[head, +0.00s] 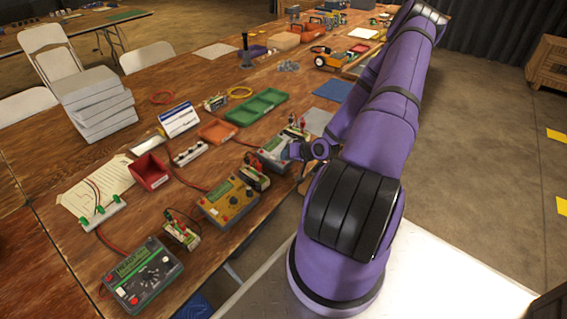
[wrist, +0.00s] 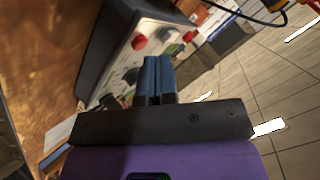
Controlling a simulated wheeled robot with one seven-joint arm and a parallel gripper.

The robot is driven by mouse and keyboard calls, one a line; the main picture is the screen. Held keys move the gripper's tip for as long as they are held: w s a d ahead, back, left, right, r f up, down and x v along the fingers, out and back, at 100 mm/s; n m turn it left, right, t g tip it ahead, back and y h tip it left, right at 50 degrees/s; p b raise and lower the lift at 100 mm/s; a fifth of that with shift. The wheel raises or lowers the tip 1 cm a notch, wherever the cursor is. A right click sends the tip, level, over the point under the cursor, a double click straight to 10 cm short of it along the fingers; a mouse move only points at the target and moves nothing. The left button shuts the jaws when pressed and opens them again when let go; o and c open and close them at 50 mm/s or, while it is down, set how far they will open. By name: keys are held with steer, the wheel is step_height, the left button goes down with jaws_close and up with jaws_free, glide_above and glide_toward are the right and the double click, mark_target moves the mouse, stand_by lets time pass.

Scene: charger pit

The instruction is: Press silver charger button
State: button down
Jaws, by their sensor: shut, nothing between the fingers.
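The silver charger (head: 272,158) lies on the wooden table at the table's right edge, partly hidden by my gripper (head: 290,152). In the wrist view, the charger's pale front panel (wrist: 122,62) shows close up, with dark sides, knobs and a round red button (wrist: 139,42). My gripper's blue fingers (wrist: 158,80) are together and empty. They appear in front of the panel, below and right of the red button in the picture. I cannot tell whether the fingertips touch the panel.
A yellow charger (head: 228,201) and a green-and-grey charger (head: 144,274) lie nearer along the same edge, with small battery packs and cables between. A green tray (head: 257,106) and a red bin (head: 149,171) stand further in. The floor right of the table is mostly clear.

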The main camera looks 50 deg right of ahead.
steer(key=shift+r, duration=0.35)
steer(key=shift+s+r, duration=0.2)
steer(key=shift+r, duration=0.6)
steer(key=shift+s+r, duration=0.15)
steer(key=shift+r, duration=0.7)
steer(key=shift+s+r, duration=0.2)
steer(key=shift+r, duration=0.6)
